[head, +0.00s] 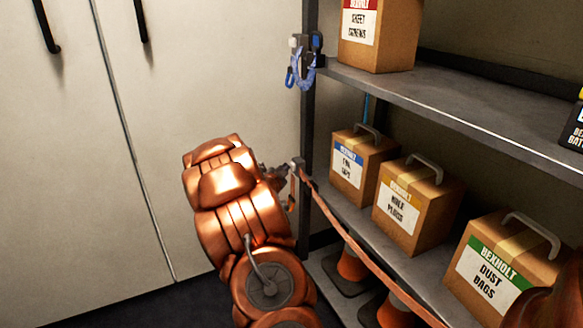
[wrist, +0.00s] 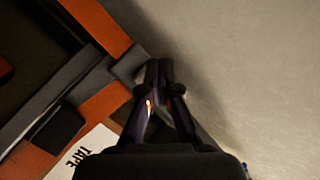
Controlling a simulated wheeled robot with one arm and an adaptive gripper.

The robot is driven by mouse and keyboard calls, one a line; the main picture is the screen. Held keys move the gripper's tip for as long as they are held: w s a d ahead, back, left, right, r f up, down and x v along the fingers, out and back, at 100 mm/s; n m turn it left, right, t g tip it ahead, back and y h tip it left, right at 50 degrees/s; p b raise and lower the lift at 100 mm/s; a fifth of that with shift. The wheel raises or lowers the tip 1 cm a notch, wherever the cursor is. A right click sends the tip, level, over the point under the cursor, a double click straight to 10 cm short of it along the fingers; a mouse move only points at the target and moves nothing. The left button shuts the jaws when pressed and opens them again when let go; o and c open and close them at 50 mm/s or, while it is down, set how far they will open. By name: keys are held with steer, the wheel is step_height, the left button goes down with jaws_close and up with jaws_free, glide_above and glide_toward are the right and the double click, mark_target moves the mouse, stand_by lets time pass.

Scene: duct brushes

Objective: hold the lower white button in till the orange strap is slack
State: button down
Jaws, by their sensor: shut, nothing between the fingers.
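The orange strap (head: 345,232) runs from a small grey fitting (head: 297,165) on the shelf post, slanting down to the lower right in a nearly straight line. A short strap end hangs below the fitting. My gripper (head: 284,172) is shut and empty, its tips at the left side of this fitting. In the wrist view my closed fingers (wrist: 158,75) meet beside a small pale patch (wrist: 140,72), which may be the lower white button. The fingertips partly cover it, and I cannot tell whether it is pressed in. The upper white button (head: 293,42) sits on a fitting with a blue strap.
The grey shelf rack (head: 440,105) stands at the right. Its middle shelf holds several labelled boxes, including a blue-labelled one (head: 365,160) near the post. Orange cones (head: 352,266) stand below. Pale cabinet doors (head: 60,150) fill the left.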

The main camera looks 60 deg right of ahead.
steer(key=shift+s+d, duration=0.25)
steer(key=shift+d, duration=0.15)
stand_by(0.5)
steer(key=shift+a, duration=0.1)
stand_by(0.3)
steer(key=shift+w+a+p, duration=0.4)
steer(key=shift+w+a, duration=0.1)
steer(key=shift+a, duration=0.25)
steer(key=shift+w, duration=0.1)
steer(key=shift+w+a+p, duration=0.3)
steer(key=shift+w+a, duration=0.15)
steer(key=shift+a, duration=0.25)
steer(key=shift+w+a+p, duration=0.35)
steer(key=shift+w+a, duration=0.05)
steer(key=shift+a, duration=0.25)
steer(key=shift+w+a+p, duration=0.3)
steer(key=shift+w+a, duration=0.15)
steer(key=shift+a, duration=0.25)
steer(key=shift+w, duration=0.1)
